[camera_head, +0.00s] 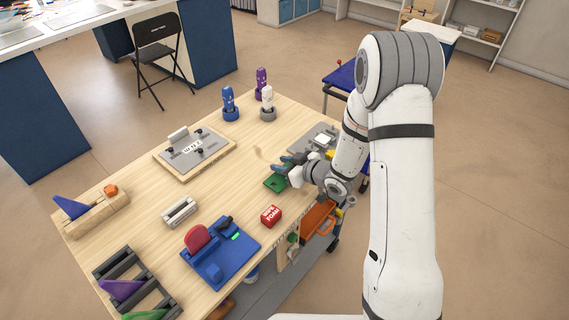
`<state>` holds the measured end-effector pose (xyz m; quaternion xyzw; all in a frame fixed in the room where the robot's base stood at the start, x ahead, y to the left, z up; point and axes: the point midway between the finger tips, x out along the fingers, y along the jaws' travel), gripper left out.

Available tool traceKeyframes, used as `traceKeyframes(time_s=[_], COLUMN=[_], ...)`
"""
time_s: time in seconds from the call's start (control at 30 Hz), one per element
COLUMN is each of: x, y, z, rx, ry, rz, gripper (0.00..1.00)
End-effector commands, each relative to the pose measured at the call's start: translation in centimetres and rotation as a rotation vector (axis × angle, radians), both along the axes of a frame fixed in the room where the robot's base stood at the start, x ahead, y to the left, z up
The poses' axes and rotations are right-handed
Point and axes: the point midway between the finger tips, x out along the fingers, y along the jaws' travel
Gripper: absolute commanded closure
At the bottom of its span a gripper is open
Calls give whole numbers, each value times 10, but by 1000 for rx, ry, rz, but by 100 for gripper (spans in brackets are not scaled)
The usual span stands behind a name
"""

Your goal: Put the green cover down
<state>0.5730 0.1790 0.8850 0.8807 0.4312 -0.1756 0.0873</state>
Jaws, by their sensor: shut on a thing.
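The green cover (275,184) is a small flat green piece at the right part of the wooden table, just below and left of my gripper. My gripper (285,170) reaches in from the right and is shut on the green cover at its upper right edge. The fingers and wrist hide part of the cover. I cannot tell whether the cover touches the table top or hangs slightly above it.
A grey plate (319,139) lies behind my gripper. A red box (271,216) and a blue fixture (221,262) stand in front. A grey fixture board (195,151) is to the left, and bottle-like figures (230,104) stand at the back. The table (226,189) is bare left of the cover.

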Motion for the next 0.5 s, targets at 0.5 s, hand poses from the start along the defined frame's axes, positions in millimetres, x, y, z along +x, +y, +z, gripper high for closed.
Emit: traceKeyframes(time_s=[0.5], x=[0], y=[-1], z=[-10], rx=[0], ry=[0], rz=[-1], gripper=[96])
